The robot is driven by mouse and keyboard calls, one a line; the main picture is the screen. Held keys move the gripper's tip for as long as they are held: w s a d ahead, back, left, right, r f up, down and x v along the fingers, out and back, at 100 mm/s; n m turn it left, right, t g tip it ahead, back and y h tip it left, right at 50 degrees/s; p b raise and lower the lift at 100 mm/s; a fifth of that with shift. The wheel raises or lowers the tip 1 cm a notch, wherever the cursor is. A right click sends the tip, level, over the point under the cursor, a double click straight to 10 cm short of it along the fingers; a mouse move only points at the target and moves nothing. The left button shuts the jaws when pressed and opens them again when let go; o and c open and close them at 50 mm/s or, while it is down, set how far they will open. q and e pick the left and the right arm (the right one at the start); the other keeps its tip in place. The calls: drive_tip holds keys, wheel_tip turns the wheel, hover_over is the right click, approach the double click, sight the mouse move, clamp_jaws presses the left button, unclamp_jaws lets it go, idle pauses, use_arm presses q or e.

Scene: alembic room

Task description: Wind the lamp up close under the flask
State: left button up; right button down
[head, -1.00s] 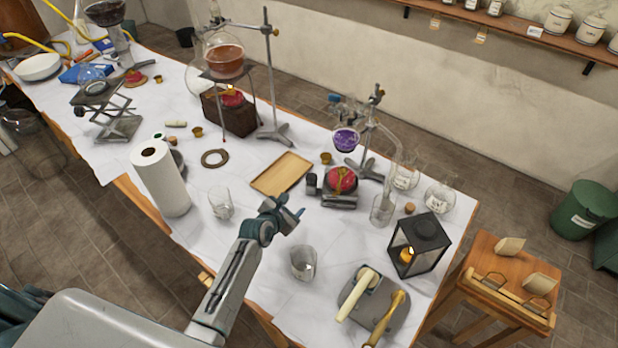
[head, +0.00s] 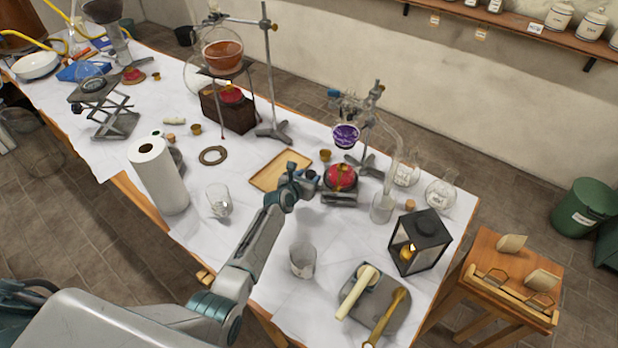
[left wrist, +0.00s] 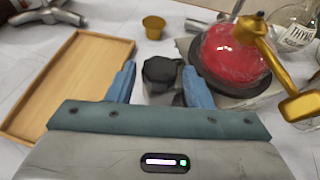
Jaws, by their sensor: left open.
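A red lamp with brass fittings (head: 341,178) sits on a low grey jack (head: 340,199). Above it, with a gap between, a round flask of purple liquid (head: 346,136) hangs on a metal stand. In the left wrist view the lamp (left wrist: 232,55) is on the right. The jack's dark knob (left wrist: 160,72) shows between the blue fingers of my left gripper (left wrist: 160,84). The gripper is open; I cannot tell whether a finger touches the knob. In the head view this gripper (head: 308,184) is just left of the jack and hides the knob. My right gripper is not in view.
A wooden tray (head: 264,182) lies just left of the gripper, a small brass cup (head: 325,155) behind it. A glass beaker (head: 303,262) stands in front, a black lantern (head: 419,241) to the right. A glass cylinder (head: 382,208) stands close right of the jack.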

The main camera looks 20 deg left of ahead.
use_arm(q)
drive_tip(key=shift+w+d+f, duration=0.1)
drive_tip(key=shift+w+f, duration=0.15)
drive_tip(key=shift+w, duration=0.4)
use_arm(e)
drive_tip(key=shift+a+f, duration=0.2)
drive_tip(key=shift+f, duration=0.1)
use_arm(q)
drive_tip(key=shift+c, duration=0.5)
